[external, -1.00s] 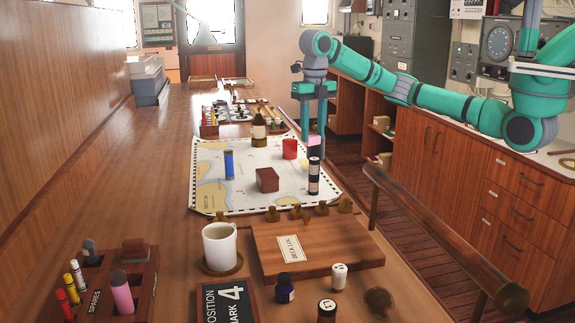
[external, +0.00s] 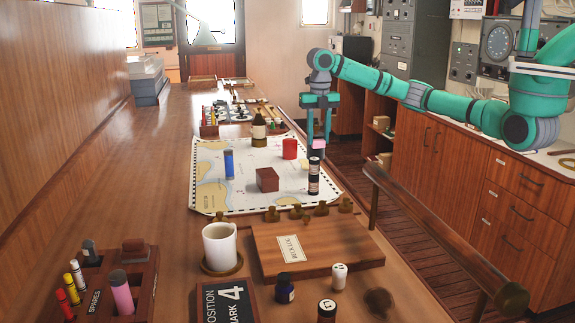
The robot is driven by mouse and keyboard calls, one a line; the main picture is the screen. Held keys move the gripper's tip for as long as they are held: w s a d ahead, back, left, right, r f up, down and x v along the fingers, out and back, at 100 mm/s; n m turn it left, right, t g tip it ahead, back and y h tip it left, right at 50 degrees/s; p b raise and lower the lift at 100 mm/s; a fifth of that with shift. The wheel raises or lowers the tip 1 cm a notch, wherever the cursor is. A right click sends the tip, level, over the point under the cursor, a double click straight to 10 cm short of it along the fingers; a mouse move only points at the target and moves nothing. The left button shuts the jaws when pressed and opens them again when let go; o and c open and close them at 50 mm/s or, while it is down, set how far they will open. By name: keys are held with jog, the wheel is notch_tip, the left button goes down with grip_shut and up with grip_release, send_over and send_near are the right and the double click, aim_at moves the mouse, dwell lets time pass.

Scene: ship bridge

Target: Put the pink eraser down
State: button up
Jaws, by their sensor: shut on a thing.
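The pink eraser (external: 319,144) is between the fingers of my gripper (external: 318,138), which is shut on it. My gripper points down at the right edge of the chart (external: 245,190). A black cylinder with white bands (external: 314,178) stands upright in front of the eraser in this view and hides its lower part. I cannot tell whether the eraser touches the surface below.
On the chart stand a red cup (external: 290,149), a dark bottle (external: 259,132), a blue cylinder (external: 229,164) and a brown block (external: 267,180). Nearer are a white mug (external: 220,245), a wooden board (external: 330,258) and a rack (external: 143,290). A rail (external: 430,230) runs along the right.

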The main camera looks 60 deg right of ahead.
jog(key=w+f, duration=0.3)
jog(key=w, duration=0.1)
jog(key=w+f, duration=0.2)
jog(key=w, duration=0.2)
jog(key=w+f, duration=0.3)
jog(key=w, duration=0.1)
jog(key=shift+a+f, duration=0.2)
jog(key=shift+f, duration=0.15)
jog(key=shift+w+f, duration=0.15)
jog(key=shift+f, duration=0.75)
jog(key=shift+w+f, duration=0.15)
jog(key=shift+f, duration=0.75)
jog(key=shift+f, duration=0.2)
jog(key=o, duration=1)
jog(key=shift+r, duration=0.1)
notch_tip(320, 180, up, 12)
jog(key=shift+r, duration=0.1)
